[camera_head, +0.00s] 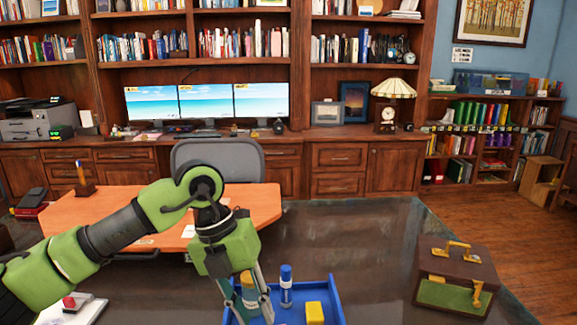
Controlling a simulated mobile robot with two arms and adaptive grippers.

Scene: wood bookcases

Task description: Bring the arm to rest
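My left arm (125,230), green and dark grey, reaches in from the left and bends down at the wrist. My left gripper (253,312) points down over a blue tray (333,290) at the bottom middle. Its fingers are spread apart, and part of a yellow item (247,280) shows between them; I see no clear grip on it. The fingertips are partly cut off by the lower edge. A blue and white stick-like item (286,287) stands upright in the tray, and a yellow block (315,312) lies right of it. My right gripper is not in view.
A brown case (455,272) with yellow clasps stands right of the tray on the dark glossy table (370,240). An orange desk (110,213) and grey chair (215,160) are behind. A white pad with a red item (70,303) lies lower left. Table room is clear between tray and case.

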